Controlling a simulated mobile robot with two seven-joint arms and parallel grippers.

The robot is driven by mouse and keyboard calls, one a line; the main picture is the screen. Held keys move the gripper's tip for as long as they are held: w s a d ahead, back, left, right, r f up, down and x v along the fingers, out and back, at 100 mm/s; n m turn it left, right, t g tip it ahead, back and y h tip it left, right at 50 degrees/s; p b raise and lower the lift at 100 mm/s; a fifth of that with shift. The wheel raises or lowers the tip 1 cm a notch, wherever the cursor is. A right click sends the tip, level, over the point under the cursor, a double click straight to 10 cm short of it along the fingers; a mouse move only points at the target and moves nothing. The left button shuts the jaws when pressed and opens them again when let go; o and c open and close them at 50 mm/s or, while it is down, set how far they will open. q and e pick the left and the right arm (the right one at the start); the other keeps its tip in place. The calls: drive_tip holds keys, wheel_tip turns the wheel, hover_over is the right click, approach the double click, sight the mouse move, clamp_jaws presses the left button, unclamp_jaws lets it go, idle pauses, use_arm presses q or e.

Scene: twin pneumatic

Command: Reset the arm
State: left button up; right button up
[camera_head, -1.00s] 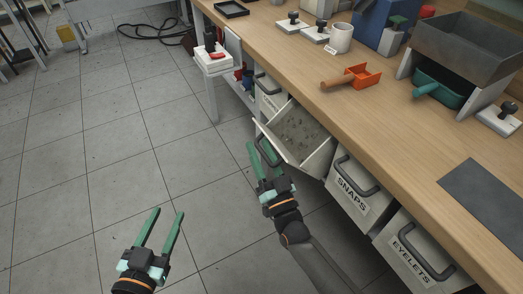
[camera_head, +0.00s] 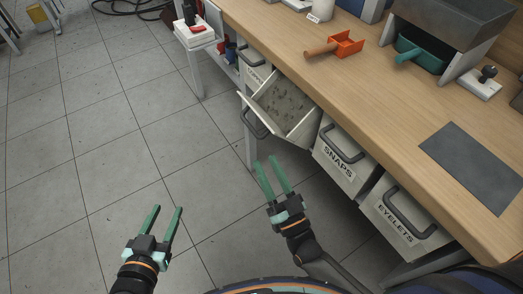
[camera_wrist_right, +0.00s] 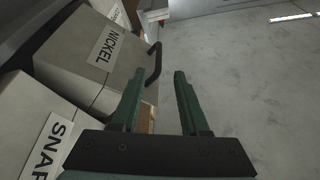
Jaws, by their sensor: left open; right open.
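My right gripper (camera_head: 272,176) is open and empty, in front of the open bin and apart from its handle in the head view. In the right wrist view its green fingers (camera_wrist_right: 158,88) are spread with nothing between them. The open bin (camera_head: 279,113) is tilted out under the bench, with small pieces inside; the right wrist view shows its NICKEL label (camera_wrist_right: 108,45). My left gripper (camera_head: 166,208) is open and empty over the floor at the lower left, well away from the bench.
The SNAPS bin (camera_head: 338,163) and EYELETS bin (camera_head: 398,222) sit shut under the wooden bench (camera_head: 375,98). On it are an orange scoop (camera_head: 344,43), a teal scoop (camera_head: 424,57) and a dark mat (camera_head: 474,165).

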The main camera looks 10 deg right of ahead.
drive_tip(key=shift+s+f, duration=0.1)
drive_tip(key=shift+s, duration=0.15)
use_arm(q)
drive_tip(key=shift+f, duration=0.1)
idle(0.3)
drive_tip(key=s+a+r+n+g+y+p, duration=0.1)
drive_tip(key=s+r+p, duration=0.5)
drive_tip(key=p, duration=1.5)
drive_tip(key=s+a+g, duration=0.1)
drive_tip(key=g, duration=0.1)
drive_tip(key=shift+r+n+g, duration=0.3)
drive_tip(key=shift+r+g, duration=0.05)
drive_tip(key=shift+g, duration=0.05)
use_arm(e)
drive_tip(key=s+d+r+n+g+h, duration=0.1)
drive_tip(key=s+d+r+g, duration=0.1)
drive_tip(key=s+g, duration=0.4)
drive_tip(key=s+d+r+n+g+h, duration=0.1)
drive_tip(key=s+d+r+n+g, duration=0.1)
drive_tip(key=s+d+g, duration=0.2)
drive_tip(key=shift+s+d+r+g+h, duration=0.3)
drive_tip(key=shift+s+d+r+g, duration=0.05)
drive_tip(key=shift+s+g, duration=0.75)
use_arm(q)
drive_tip(key=shift+w, duration=0.1)
